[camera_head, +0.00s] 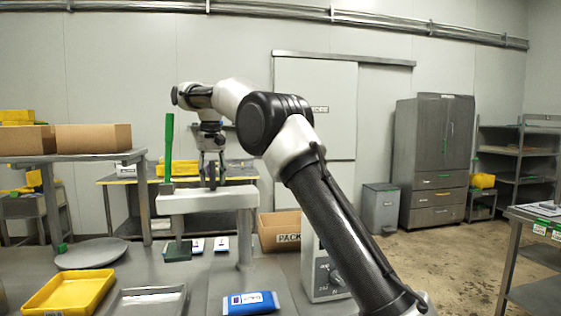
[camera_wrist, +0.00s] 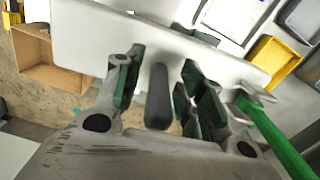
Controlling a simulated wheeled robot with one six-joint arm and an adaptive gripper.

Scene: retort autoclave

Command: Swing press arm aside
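The press arm (camera_head: 205,200) is a pale horizontal beam on an upright post (camera_head: 244,240). A green lever (camera_head: 169,145) rises at its left end, and a dark press pad (camera_head: 177,250) hangs below that end. In the wrist view the pale beam (camera_wrist: 90,40) runs across, with the green lever (camera_wrist: 278,140) at lower right. My gripper (camera_head: 212,180) is over the top of the beam, pointing down. In the wrist view its fingers (camera_wrist: 160,80) are apart, on both sides of a dark grey upright grip (camera_wrist: 158,100). Gaps show between grip and fingers.
A yellow tray (camera_head: 68,292), a metal tray (camera_head: 150,302) and a round grey plate (camera_head: 91,254) lie on the table at left. A blue-and-white pouch (camera_head: 250,302) lies in front. A cardboard box (camera_head: 280,230) and a control box (camera_head: 322,275) stand right of the post.

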